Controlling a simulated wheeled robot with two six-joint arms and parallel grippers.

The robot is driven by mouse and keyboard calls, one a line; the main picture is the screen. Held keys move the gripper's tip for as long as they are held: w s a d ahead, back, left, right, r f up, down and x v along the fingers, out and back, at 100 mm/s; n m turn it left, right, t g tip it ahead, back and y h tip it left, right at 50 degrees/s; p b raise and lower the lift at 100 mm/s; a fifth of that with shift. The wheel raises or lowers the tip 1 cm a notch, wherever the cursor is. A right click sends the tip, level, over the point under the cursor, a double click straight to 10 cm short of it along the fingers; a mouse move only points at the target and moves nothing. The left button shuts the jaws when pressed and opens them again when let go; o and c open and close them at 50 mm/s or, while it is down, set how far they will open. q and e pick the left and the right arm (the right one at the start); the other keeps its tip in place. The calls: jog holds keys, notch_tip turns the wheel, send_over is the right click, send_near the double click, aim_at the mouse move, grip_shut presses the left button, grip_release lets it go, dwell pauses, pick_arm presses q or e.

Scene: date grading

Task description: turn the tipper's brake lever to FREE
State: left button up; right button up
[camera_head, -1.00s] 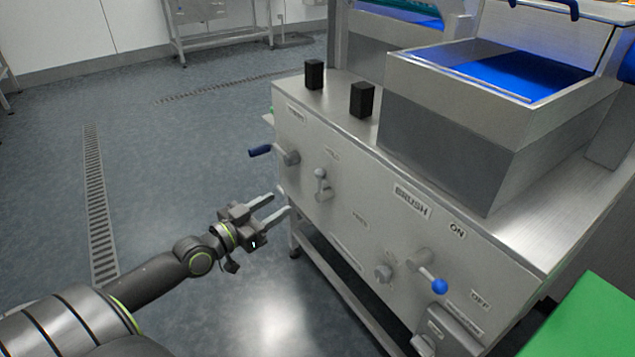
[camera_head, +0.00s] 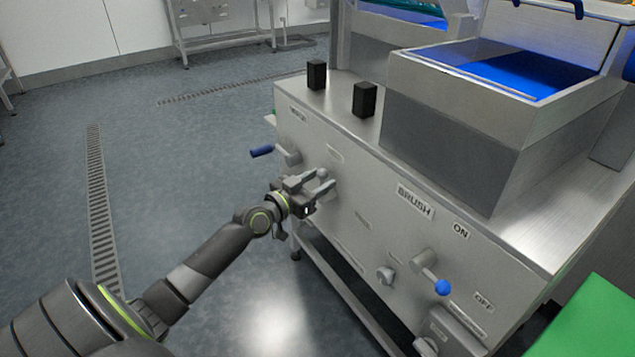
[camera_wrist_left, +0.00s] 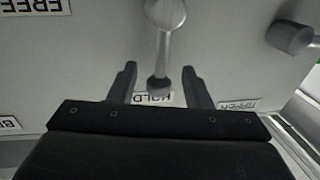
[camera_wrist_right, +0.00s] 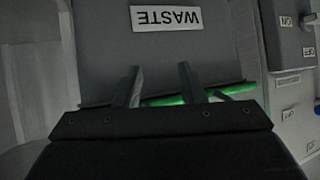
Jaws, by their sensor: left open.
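The brake lever is a grey bar with a round knob (camera_head: 322,173) on the tipper's front panel. In the left wrist view, which looks inverted, its hub is at top and its knob (camera_wrist_left: 158,84) lies over the HOLD label (camera_wrist_left: 154,99). The FREE label (camera_wrist_left: 35,6) is at upper left there, and in the head view it is a small plate (camera_head: 362,220) below the lever. My left gripper (camera_head: 318,181) is open, one finger on each side of the knob; contact cannot be told. My right gripper (camera_wrist_right: 160,72) is open and empty, seen only in its wrist view.
A blue-handled crank (camera_head: 262,151) sticks out just left of the lever. Farther right are a blue-knobbed BRUSH lever (camera_head: 442,287) and a small knob (camera_head: 386,275). A WASTE label (camera_wrist_right: 165,18) faces my right gripper. Floor left of the machine is clear.

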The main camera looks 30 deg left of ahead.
pick_arm(q)
grip_shut()
dwell(0.3)
